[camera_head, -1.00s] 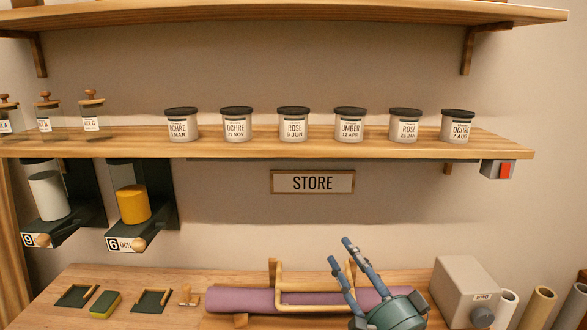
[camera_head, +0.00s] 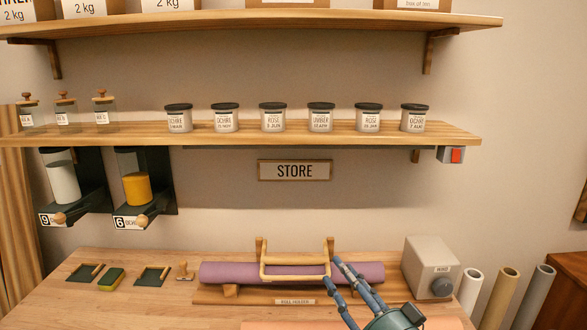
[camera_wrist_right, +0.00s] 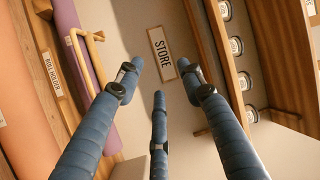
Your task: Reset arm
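My right gripper (camera_head: 333,271) is in the lower middle of the head view, in front of the purple roll (camera_head: 220,272) in its holder. Its blue fingers point up and to the left. In the right wrist view the gripper (camera_wrist_right: 160,72) has its three fingers spread, with nothing between them. Beyond the fingertips there are the wall and the STORE sign (camera_wrist_right: 161,54); the sign also shows in the head view (camera_head: 295,170). My left gripper is in neither view.
A shelf (camera_head: 250,135) with several labelled jars runs above the wooden worktop (camera_head: 120,300). Two dispensers (camera_head: 64,185) hang at the left. A grey box (camera_head: 425,262) with a knob and several upright tubes (camera_head: 503,295) stand right of the gripper. The worktop's front left is clear.

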